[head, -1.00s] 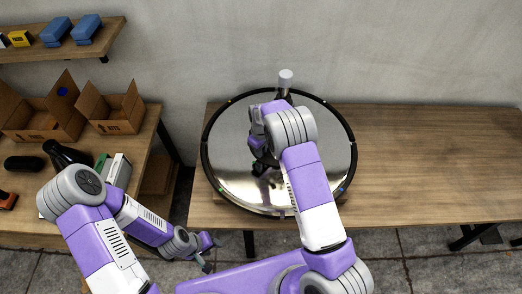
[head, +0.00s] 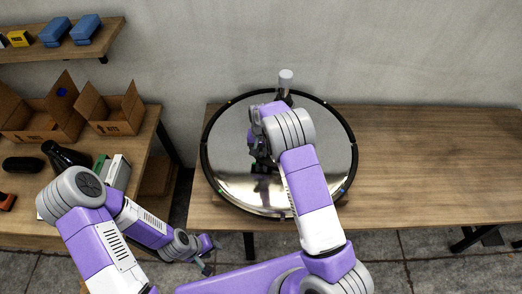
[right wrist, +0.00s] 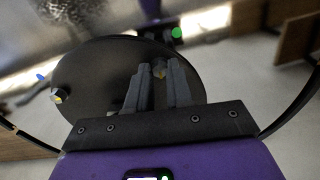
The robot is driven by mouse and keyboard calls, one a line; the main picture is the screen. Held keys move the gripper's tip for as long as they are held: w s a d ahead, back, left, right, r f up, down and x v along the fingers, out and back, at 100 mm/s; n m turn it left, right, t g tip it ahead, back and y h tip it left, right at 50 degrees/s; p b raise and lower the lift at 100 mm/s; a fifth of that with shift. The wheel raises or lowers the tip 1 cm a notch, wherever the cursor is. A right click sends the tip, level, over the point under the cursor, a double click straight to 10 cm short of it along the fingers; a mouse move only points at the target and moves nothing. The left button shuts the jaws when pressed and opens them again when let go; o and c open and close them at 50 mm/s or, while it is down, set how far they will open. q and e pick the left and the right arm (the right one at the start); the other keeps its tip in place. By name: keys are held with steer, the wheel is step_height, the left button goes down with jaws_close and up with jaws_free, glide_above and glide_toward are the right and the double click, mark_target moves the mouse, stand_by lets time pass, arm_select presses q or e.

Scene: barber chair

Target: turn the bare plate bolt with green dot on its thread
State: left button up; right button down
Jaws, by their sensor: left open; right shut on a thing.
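A large round mirror-like plate with a black rim (head: 325,165) lies on the wooden table. Small coloured dots, one green (head: 220,190) and one blue (head: 341,190), show near its front edge. My right gripper (head: 259,160) reaches down over the plate. In the right wrist view its fingers (right wrist: 160,72) are shut on a small bolt (right wrist: 159,69), mostly hidden between the tips. A second bolt (right wrist: 58,95) stands apart at left. A bright green dot (right wrist: 177,33) shows beyond the fingers; I cannot tell which bolt it marks. My left gripper (head: 208,257) is open and empty, off the table.
A short post with a pale cap (head: 286,78) stands at the plate's back edge. The table (head: 440,160) is clear to the right. At left a bench holds open cardboard boxes (head: 113,108) and a dark bottle (head: 65,154); a shelf (head: 60,45) hangs above.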

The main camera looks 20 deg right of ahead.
steer(key=m, duration=0.4)
steer(key=shift+m, duration=0.3)
steer(key=m, duration=0.4)
steer(key=shift+m+p, duration=0.3)
steer(key=shift+p, duration=0.05)
steer(key=m, duration=0.4)
steer(key=shift+m+p, duration=0.3)
steer(key=shift+p, duration=0.05)
steer(key=m+p, duration=0.1)
steer(key=m, duration=0.8)
steer(key=shift+p, duration=0.35)
steer(key=m, duration=0.4)
steer(key=shift+m+p, duration=0.3)
steer(key=shift+p, duration=0.05)
steer(key=m, duration=0.4)
steer(key=shift+p, duration=0.35)
steer(key=shift+m+p, duration=0.55)
steer(key=shift+m, duration=1.55)
